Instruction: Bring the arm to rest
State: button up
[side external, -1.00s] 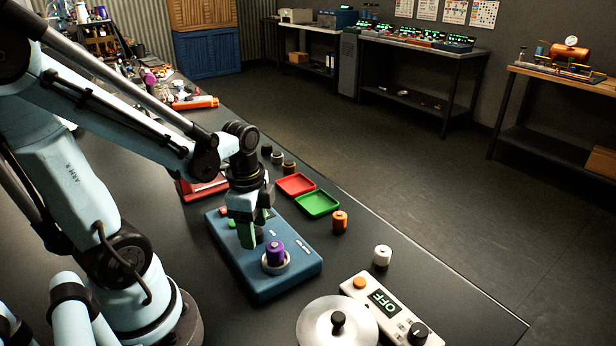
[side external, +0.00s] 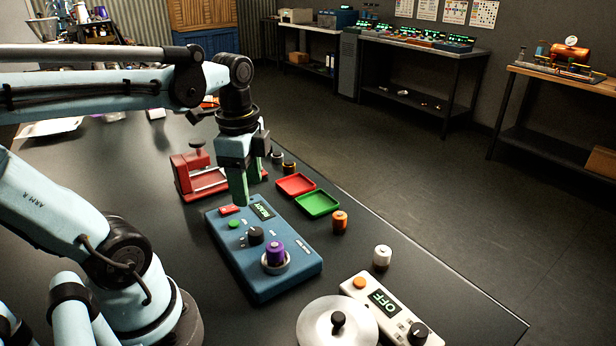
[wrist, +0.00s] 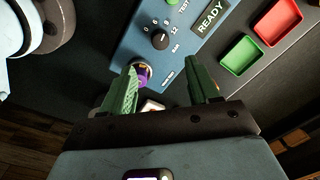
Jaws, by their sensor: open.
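My gripper (side external: 241,180) hangs in the air above the far end of the blue tester box, pointing down. Its two green fingers are apart and hold nothing; they also show in the wrist view (wrist: 160,88). The blue tester (side external: 283,283) lies on the dark bench with a display reading READY (side external: 263,211), a black knob (side external: 256,236) and a green button (side external: 233,223). A purple cylinder (side external: 275,252) stands upright in the tester's round socket; in the wrist view it is partly hidden by a finger (wrist: 143,72).
A red clamp-like fixture (side external: 190,172) stands behind the tester. Red (side external: 296,185) and green (side external: 317,203) trays, an orange cylinder (side external: 340,221) and a white one (side external: 382,256) lie to the right. A white controller reading OFF (side external: 393,310) and a round metal lid (side external: 318,325) are at the front.

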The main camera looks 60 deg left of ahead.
jog(key=shift+r, duration=0.45)
